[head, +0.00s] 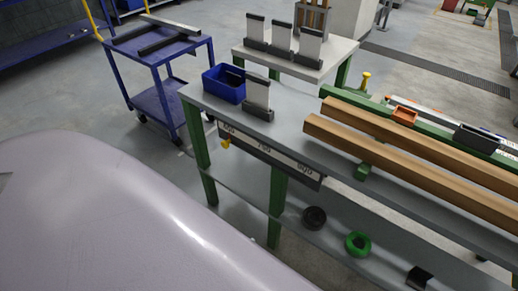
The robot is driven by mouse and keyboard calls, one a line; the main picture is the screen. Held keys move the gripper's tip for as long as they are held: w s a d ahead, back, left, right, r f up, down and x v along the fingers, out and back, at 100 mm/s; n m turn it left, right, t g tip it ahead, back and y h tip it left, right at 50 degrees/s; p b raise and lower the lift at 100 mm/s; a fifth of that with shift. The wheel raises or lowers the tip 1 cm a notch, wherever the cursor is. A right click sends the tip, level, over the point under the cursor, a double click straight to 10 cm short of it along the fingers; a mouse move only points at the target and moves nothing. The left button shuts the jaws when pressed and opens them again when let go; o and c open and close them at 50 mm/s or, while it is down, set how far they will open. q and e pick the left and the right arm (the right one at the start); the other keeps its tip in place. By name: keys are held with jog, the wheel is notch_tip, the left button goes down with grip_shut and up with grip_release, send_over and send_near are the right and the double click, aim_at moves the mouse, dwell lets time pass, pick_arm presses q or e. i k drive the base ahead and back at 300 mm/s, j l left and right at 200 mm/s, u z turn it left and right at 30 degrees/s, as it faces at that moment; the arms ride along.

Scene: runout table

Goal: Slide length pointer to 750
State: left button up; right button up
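The length scale (285,162) is a dark rail with a pale number strip along the front edge of the grey runout table (290,122). Its labels are small; the middle one looks like 750, and the right one looks like 800. A small yellow pointer (226,143) hangs at the left end of the scale, below the leftmost label, clearly left of the middle one. Neither of my grippers is in view.
A blue bin (224,84) and a metal plate in a dark holder (258,97) stand on the table above the scale. Wooden beams (420,158) lie to the right. A blue cart (160,75) stands behind left. A large pale surface hides the lower left.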

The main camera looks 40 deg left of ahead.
aim_at(224, 144)
jog(key=u, duration=1.45)
